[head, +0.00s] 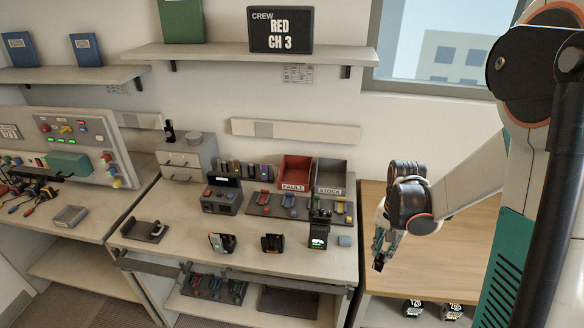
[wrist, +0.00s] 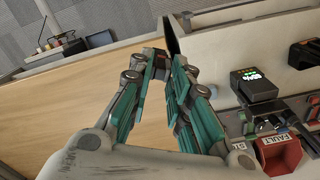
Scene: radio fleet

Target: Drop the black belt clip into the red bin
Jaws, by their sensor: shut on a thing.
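My gripper (head: 380,250) hangs over the wooden side table, to the right of the workbench. It is shut on the black belt clip (head: 377,264), which shows as a small dark piece at the fingertips. The red bin (head: 295,172), labelled FAULT, stands at the back of the workbench, left of and apart from my gripper. It also shows at the lower right of the wrist view (wrist: 280,156). Its inside is only partly seen.
A grey STOCK bin (head: 331,175) adjoins the red bin on its right. The wooden table top (head: 430,262) is clear under my gripper.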

